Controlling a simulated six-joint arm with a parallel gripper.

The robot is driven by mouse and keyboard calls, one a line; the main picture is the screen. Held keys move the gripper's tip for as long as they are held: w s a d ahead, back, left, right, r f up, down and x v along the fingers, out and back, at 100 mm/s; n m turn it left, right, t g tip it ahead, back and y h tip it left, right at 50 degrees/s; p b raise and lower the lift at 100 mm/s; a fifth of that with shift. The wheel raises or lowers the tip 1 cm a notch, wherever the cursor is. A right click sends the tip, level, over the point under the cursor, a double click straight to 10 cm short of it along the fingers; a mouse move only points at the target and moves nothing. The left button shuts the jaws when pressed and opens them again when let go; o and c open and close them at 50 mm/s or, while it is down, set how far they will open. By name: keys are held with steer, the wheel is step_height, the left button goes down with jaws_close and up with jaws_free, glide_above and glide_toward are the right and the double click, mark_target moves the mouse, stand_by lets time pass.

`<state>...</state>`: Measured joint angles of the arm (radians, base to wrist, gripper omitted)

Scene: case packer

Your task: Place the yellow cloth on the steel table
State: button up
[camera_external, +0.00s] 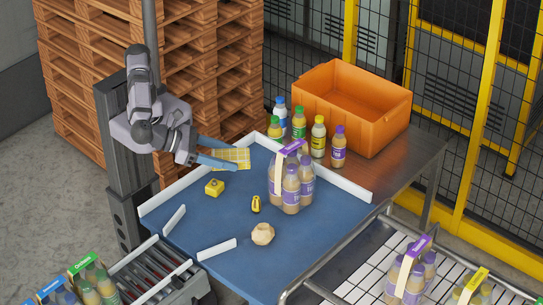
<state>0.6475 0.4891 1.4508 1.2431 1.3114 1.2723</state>
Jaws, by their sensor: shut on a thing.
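The yellow checked cloth (236,157) is spread out flat above or on the far left part of the blue surface (190,222). I cannot tell whether it touches the surface. My gripper (222,155) reaches in from the left, its blue fingers shut on the cloth's left side. The steel table (362,176) is to the right, behind a white rail, with a brownish sheen. Its front right part is bare.
An orange crate (385,127) and several bottles (318,138) stand on the steel table. A bottle pack (291,188), a yellow block (214,187), a small yellow-black item (256,204) and a beige lump (263,234) are on the blue surface. White rails (334,182) edge it.

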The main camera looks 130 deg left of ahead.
steer(key=b, duration=0.3)
glide_above(229, 216)
steer(key=shift+f, duration=2.1)
steer(key=shift+f+b, duration=1.9)
steer(key=shift+f, duration=6.15)
steer(key=shift+f, duration=0.1)
steer(key=o, duration=1.1)
